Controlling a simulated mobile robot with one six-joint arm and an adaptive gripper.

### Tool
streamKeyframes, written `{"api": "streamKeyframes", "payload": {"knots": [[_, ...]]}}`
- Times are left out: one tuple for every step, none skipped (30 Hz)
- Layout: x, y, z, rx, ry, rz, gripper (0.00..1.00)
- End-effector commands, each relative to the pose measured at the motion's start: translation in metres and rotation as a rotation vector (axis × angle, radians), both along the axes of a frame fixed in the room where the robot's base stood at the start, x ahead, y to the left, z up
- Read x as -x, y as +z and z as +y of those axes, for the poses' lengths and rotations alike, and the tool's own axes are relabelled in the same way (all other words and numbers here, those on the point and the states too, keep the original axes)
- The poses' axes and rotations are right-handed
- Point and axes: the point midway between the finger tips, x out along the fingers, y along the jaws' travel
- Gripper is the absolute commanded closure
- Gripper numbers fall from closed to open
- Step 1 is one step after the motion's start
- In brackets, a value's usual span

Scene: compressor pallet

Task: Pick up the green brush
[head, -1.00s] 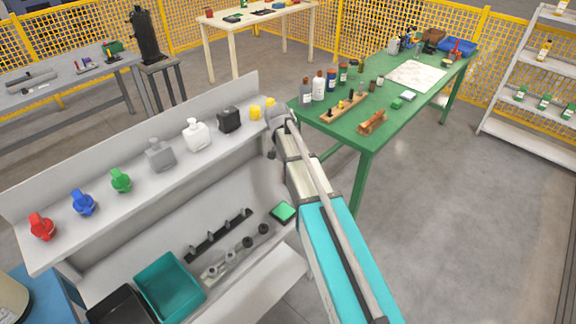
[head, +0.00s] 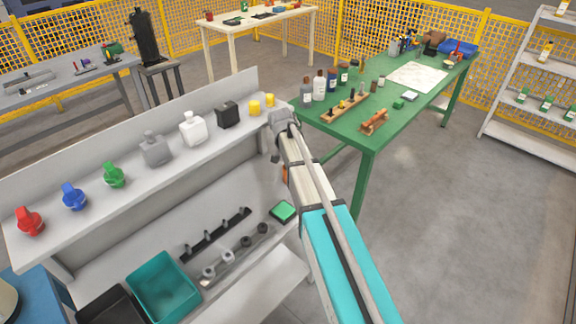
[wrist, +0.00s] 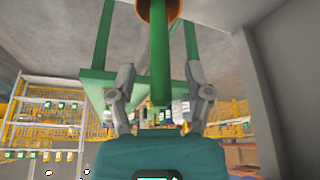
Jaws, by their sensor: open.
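The green brush (wrist: 158,60) shows in the wrist view as a thick green handle with an orange-brown end at the top edge of the picture. My gripper (wrist: 159,75) is open, with one finger on each side of the handle. I cannot tell whether either finger touches it. In the head view my gripper (head: 276,148) is at the right end of the grey shelf unit, mostly hidden behind my wrist. A small orange-brown patch (head: 285,173) shows just below it, probably the brush's end; the handle is hidden there.
The grey shelf unit (head: 95,225) carries knobs, bottles and yellow caps on its top ledge, close beside my gripper. A teal bin (head: 163,287) stands lower down. The green table (head: 345,145) with bottles and tools is just to the right. Open floor (head: 440,210) lies further right.

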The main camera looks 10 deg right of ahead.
Motion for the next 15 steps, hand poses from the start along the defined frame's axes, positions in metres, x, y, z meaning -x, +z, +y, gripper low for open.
{"api": "streamKeyframes", "payload": {"knots": [[-0.0001,-0.0001,-0.0002,0.000,0.000,0.000,0.35],[-0.0001,0.0001,-0.0002,0.000,0.000,0.000,0.35],[0.0000,0.0003,-0.0002,0.000,0.000,0.000,0.35],[0.0000,0.0003,-0.0002,0.000,0.000,0.000,0.35],[0.0000,0.0003,-0.0002,0.000,0.000,0.000,0.35],[-0.0001,0.0003,-0.0003,0.000,0.000,0.000,0.35],[0.0000,0.0003,-0.0004,0.000,0.000,0.000,0.35],[0.0001,0.0003,-0.0003,0.000,0.000,0.000,0.35],[0.0001,0.0003,-0.0003,0.000,0.000,0.000,0.35],[0.0001,0.0003,-0.0003,0.000,0.000,0.000,0.35],[0.0000,0.0003,-0.0004,0.000,0.000,0.000,0.35],[0.0000,0.0003,-0.0004,0.000,0.000,0.000,0.35],[0.0000,0.0003,-0.0004,0.000,0.000,0.000,0.35],[0.0000,0.0003,-0.0004,0.000,0.000,0.000,0.35],[0.0000,0.0003,-0.0004,0.000,0.000,0.000,0.35]]}}
